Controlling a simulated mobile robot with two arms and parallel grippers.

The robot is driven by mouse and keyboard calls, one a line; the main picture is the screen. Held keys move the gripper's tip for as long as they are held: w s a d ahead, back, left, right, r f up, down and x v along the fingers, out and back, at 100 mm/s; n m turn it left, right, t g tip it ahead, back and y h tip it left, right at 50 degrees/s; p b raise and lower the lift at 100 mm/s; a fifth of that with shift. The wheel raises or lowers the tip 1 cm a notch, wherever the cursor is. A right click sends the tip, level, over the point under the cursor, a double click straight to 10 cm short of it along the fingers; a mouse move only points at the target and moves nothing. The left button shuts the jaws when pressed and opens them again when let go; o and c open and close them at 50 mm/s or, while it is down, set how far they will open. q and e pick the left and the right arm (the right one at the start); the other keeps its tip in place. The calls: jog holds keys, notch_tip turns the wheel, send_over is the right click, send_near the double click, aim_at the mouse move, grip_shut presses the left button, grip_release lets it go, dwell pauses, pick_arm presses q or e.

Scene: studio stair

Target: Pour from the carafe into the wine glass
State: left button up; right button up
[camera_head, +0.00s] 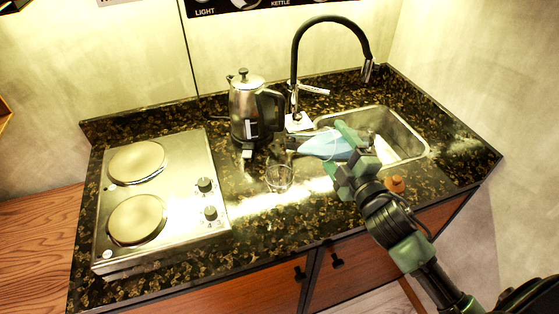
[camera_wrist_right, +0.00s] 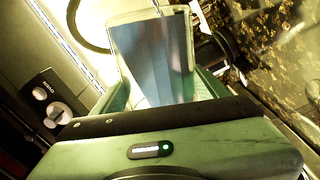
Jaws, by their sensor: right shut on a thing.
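My right gripper (camera_head: 352,152) is shut on the carafe (camera_head: 326,146), a clear vessel with a bluish tint. It holds the carafe tipped well over, near the sink's left side, with one end pointing left. In the right wrist view the carafe (camera_wrist_right: 150,60) sits between the green fingers (camera_wrist_right: 160,92). The wine glass (camera_head: 280,178) is clear and faint on the counter, below and left of the carafe's left end and apart from it in the picture. I cannot make out a stream of liquid. My left gripper is not in view.
A steel kettle (camera_head: 248,105) stands behind the wine glass. A two-plate hob (camera_head: 168,195) is at the left. The sink (camera_head: 408,148) with its black tap (camera_head: 296,60) is behind the gripper. A small orange-brown object (camera_head: 396,184) is right of it.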

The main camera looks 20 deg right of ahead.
jog(key=shift+r, duration=0.3)
jog(key=shift+w, duration=0.2)
